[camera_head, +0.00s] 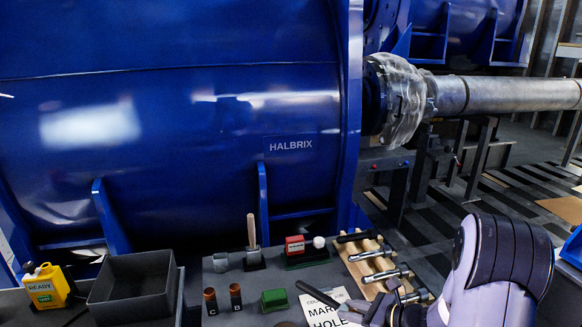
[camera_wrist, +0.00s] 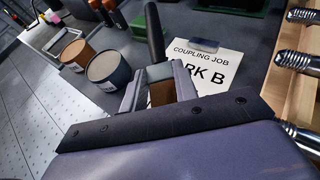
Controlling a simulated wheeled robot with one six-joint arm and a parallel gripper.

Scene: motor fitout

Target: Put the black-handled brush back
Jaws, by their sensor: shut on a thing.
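The brush has a black handle (camera_wrist: 155,32), a grey ferrule and brown bristles (camera_wrist: 161,93). My gripper (camera_wrist: 158,82) is shut on it around the ferrule, with the handle pointing away from the wrist. In the head view the black handle (camera_head: 318,294) shows over the white card at the bottom, left of my gripper (camera_head: 362,310). A grey holder block (camera_head: 221,262) stands at the back left of the bench.
The white job card (camera_head: 334,314) lies under the brush. A wooden rack (camera_head: 353,262) with several bolts stands right. A red box (camera_head: 295,245), green box (camera_head: 274,299) and two dark bottles (camera_head: 235,296) share the bench. A grey bin (camera_head: 132,292) and yellow jug (camera_head: 46,286) are left.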

